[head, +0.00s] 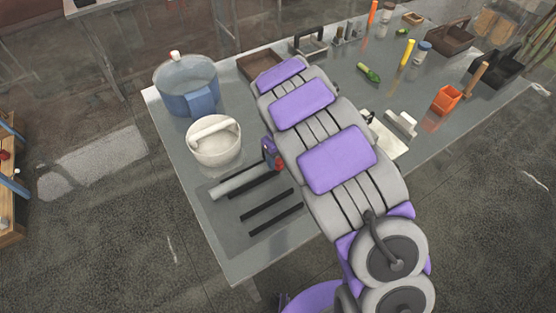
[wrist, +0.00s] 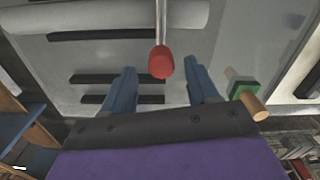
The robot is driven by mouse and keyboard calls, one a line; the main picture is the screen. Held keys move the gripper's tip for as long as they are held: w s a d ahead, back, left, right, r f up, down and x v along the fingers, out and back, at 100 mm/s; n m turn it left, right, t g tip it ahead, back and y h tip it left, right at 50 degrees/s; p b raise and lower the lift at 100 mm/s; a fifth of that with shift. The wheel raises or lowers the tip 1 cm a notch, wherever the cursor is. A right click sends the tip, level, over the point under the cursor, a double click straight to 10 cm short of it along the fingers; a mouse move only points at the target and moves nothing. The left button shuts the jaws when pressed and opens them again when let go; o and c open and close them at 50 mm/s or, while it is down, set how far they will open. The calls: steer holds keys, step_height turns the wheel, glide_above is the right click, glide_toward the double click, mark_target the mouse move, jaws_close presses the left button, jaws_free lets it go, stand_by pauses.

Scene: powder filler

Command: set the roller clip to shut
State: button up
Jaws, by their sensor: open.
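A thin metal lever with a red knob (wrist: 162,62) points toward my gripper in the wrist view; it may be the roller clip's handle. My gripper (wrist: 160,74) is open, with one blue finger on each side of the knob and gaps between. I cannot tell how deep the knob sits between the fingers. A pale grey roller (wrist: 130,16) lies behind it, across the top; it also shows in the head view (head: 236,182), by dark strips. The clip's body and its setting are not clear.
A white bucket (head: 214,152) and a blue pot (head: 186,88) stand left of my arm. A green block with a wooden peg (wrist: 244,92) is right of my fingers. An orange holder (head: 446,99) and dark bins (head: 497,68) are at the far right.

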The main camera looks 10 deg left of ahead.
step_height(320, 180, up, 14)
steer(key=shift+a+p, duration=0.2)
steer(key=shift+p, duration=0.2)
stand_by(0.3)
steer(key=s+d+r+n+b, duration=0.25)
steer(key=s+d+n, duration=0.25)
steer(key=s+d, duration=0.25)
steer(key=s+d+r+n+b, duration=0.1)
steer(key=s+d+r+n, duration=0.2)
steer(key=s+d+n, duration=0.5)
steer(key=s+d+f+n+g+b, duration=0.1)
steer(key=s+d+f+n, duration=0.1)
steer(key=s+n, duration=0.4)
steer(key=s+d+f+n+b, duration=0.2)
steer(key=s+n, duration=0.5)
steer(key=s, duration=0.7)
steer(key=shift+s+d+f+g, duration=0.15)
steer(key=shift+d+f+g, duration=0.2)
steer(key=shift+g, duration=0.05)
